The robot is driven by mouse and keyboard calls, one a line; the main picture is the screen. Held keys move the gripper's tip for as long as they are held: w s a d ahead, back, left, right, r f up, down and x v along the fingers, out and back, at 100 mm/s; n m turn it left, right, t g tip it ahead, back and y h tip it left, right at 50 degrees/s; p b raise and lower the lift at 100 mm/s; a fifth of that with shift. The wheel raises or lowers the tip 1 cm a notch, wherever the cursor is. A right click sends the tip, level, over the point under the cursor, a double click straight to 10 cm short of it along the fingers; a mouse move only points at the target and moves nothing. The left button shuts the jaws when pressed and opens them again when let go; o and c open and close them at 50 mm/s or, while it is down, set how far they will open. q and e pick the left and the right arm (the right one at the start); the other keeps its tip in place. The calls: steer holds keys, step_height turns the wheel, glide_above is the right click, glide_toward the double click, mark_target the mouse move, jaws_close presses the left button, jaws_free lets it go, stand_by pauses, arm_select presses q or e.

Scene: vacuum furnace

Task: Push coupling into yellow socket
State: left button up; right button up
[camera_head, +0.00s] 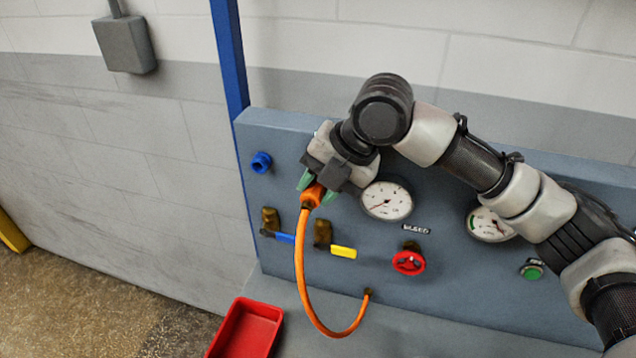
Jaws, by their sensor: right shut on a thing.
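My right gripper (316,189) is shut on the orange coupling (313,196) at the upper left of the grey-blue panel (450,270). The coupling's orange hose (300,262) hangs down and loops back up to a fitting low on the panel. A blue socket (262,162) shows to the left of my gripper. I see no yellow socket; my gripper and wrist cover the panel around the coupling. I cannot tell whether the coupling touches anything in front of it. My left gripper is not in view.
Below the coupling are a blue valve handle (284,238) and a yellow valve handle (343,251). Two gauges, a red handwheel (408,262) and a green button (532,270) are to the right. A red tray (246,328) stands at the lower left. A blue post rises beside the panel.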

steer(key=shift+w+d, duration=0.1)
steer(key=shift+w, duration=0.15)
steer(key=o, duration=1)
steer(key=shift+r, duration=0.1)
steer(key=shift+d+r, duration=0.2)
steer(key=shift+r, duration=0.05)
steer(key=b+v, duration=0.2)
steer(key=v, duration=0.8)
steer(key=shift+s, duration=0.1)
